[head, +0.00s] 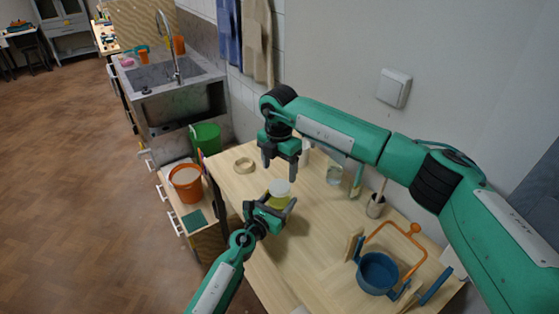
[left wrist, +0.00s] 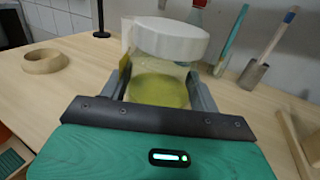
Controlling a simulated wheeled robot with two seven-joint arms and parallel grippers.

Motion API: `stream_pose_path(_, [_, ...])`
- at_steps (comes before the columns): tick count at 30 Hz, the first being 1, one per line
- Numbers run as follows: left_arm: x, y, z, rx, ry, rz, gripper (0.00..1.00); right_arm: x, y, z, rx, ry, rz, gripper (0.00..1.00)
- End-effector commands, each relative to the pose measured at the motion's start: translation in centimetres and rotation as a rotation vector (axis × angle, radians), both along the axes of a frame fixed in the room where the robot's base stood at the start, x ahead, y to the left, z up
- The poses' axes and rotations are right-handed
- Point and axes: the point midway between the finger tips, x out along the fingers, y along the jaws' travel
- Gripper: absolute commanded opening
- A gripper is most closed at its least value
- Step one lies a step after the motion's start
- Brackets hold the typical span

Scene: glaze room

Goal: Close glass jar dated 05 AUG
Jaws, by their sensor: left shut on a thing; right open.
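A glass jar (head: 277,200) with yellow-green glaze stands on the wooden table. It also shows in the left wrist view (left wrist: 160,88), between my left fingers. A white lid (left wrist: 170,38) sits on its mouth; I cannot tell how tight it is. The lid shows in the head view too (head: 280,186). A yellowish label edge shows on the jar's left side, with no readable date. My left gripper (head: 270,207) is shut on the jar's body. My right gripper (head: 280,164) is open and empty, above and behind the lid, apart from it.
A tan ring (head: 244,165) lies at the table's left. A blue pot (head: 377,272) with an orange handle is at the right. An orange bucket (head: 187,184) stands left of the table.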

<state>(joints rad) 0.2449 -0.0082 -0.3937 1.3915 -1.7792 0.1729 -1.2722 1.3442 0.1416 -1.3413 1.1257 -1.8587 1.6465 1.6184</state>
Motion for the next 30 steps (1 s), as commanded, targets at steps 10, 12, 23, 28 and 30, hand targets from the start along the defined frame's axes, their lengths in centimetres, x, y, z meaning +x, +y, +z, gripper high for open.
stream_pose_path(10, [0.0,0.0,-0.1,0.001,0.001,-0.001,0.00,0.0,0.0,0.5,0.000,-0.001,0.552,0.73])
stream_pose_path(12, [0.0,0.0,-0.1,0.000,0.001,-0.001,0.00,0.0,0.0,0.6,0.000,-0.001,0.664,0.73])
stream_pose_path(23, [0.0,0.0,0.0,0.001,0.001,0.000,0.00,0.0,-0.1,1.0,-0.001,-0.001,1.237,0.73])
stream_pose_path(28, [0.0,0.0,0.0,0.001,0.001,0.000,0.00,0.0,-0.1,1.2,-0.002,-0.001,1.509,0.73])
stream_pose_path(30, [0.0,0.0,0.0,0.001,0.001,0.000,0.00,0.0,-0.1,1.3,-0.001,-0.001,1.619,0.73])
